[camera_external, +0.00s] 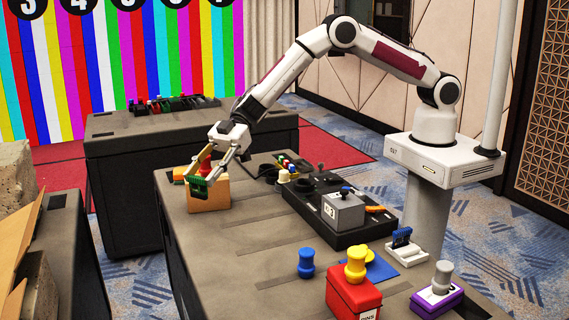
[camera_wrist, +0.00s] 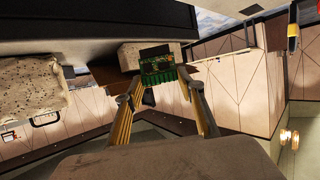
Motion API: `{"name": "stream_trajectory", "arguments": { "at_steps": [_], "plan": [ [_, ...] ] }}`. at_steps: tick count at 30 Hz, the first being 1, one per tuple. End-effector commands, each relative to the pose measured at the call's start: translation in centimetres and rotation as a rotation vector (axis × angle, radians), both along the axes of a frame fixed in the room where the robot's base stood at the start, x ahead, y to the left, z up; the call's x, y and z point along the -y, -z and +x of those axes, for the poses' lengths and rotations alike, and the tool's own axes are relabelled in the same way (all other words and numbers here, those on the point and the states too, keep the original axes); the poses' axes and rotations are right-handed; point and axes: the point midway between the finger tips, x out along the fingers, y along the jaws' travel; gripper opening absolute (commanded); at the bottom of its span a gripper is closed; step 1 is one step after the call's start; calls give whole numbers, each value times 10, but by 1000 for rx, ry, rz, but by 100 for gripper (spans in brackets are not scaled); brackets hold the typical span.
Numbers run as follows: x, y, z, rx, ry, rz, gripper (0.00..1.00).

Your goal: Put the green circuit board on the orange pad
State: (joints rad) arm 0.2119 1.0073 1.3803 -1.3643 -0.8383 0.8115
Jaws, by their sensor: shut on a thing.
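My gripper (camera_external: 205,174) is shut on the green circuit board (camera_external: 197,183) and holds it at the front of a tan-orange block (camera_external: 209,198) at the far left end of the near table. The board partly overlaps the block in the outside view, and I cannot tell whether they touch. In the wrist view the board (camera_wrist: 160,70) is between the fingertips, with its green side toward the camera. A small orange piece (camera_external: 179,174) shows just left of the gripper; I cannot tell which orange thing is the pad.
A black panel (camera_external: 310,205) with a grey box (camera_external: 343,211) lies on the table (camera_external: 240,245) to the right. The table's left front is clear.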

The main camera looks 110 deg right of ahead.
Motion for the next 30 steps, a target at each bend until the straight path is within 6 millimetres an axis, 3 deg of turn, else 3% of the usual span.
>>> {"name": "stream_trajectory", "arguments": {
  "at_steps": [3, 14, 30],
  "plan": [
    [44, -5, 1, 1, 68, 0, 20],
    [165, -15, -10, 1, 271, 1, 20],
    [338, -23, -63, 0, 596, 1, 20]
  ]
}}
